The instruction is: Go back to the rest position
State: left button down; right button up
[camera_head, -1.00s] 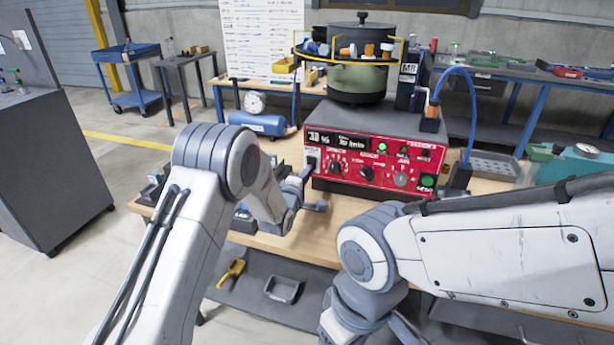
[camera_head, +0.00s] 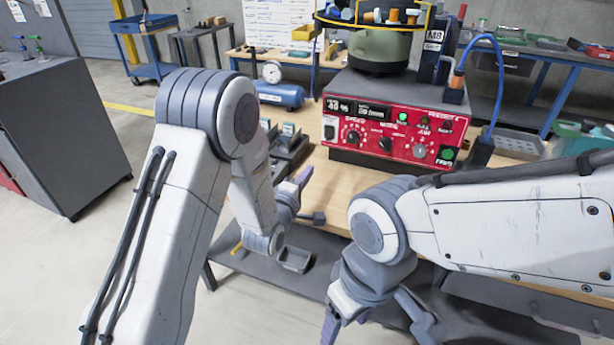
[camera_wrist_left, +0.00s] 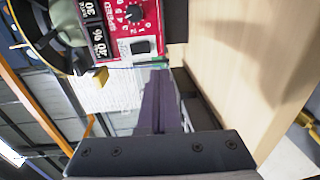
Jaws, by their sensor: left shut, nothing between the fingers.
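My left gripper (camera_head: 302,178) is above the front edge of the wooden table (camera_head: 345,181), left of and in front of the red control panel of the bowl feeder (camera_head: 390,130). Its fingers are shut together and empty; in the left wrist view the fingers (camera_wrist_left: 157,100) point toward the panel (camera_wrist_left: 132,20) and stay clear of it. My right gripper (camera_head: 375,325) hangs low in front of the table at the bottom of the head view. Its fingertips are partly cut off, so its opening is unclear.
Dark fixtures (camera_head: 287,145) stand on the table, partly behind my left arm. A grey tray (camera_head: 295,259) lies on the shelf below. A dark cabinet (camera_head: 65,130) stands at left. The floor between is open.

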pick_arm(q)
jog(key=shift+s+d, duration=0.1)
dwell(0.4)
jog(key=shift+s+d+r+m, duration=0.15)
jog(key=shift+d+m, duration=0.1)
jog(key=shift+m, duration=0.15)
jog(key=s+d+m+g, duration=0.2)
jog(key=s+m+g, duration=0.1)
jog(key=s+d+m+g, duration=0.1)
jog(key=s+m, duration=0.1)
jog(key=shift+r, duration=0.1)
jog(key=s+a+r+m+g+y, duration=0.1)
jog(key=s+a+m+g+y, duration=0.15)
jog(key=s+m+g, duration=0.9)
jog(key=s+a+r+m+y, duration=0.1)
jog(key=s+a+m+y, duration=0.2)
jog(key=s, duration=1.7)
notch_tip(320, 180, up, 15)
jog(key=m+p, duration=0.1)
jog(key=p, duration=1.3)
jog(key=shift+s+a+h+p, duration=0.3)
jog(key=shift+s+h+p, duration=0.05)
jog(key=shift+h, duration=0.1)
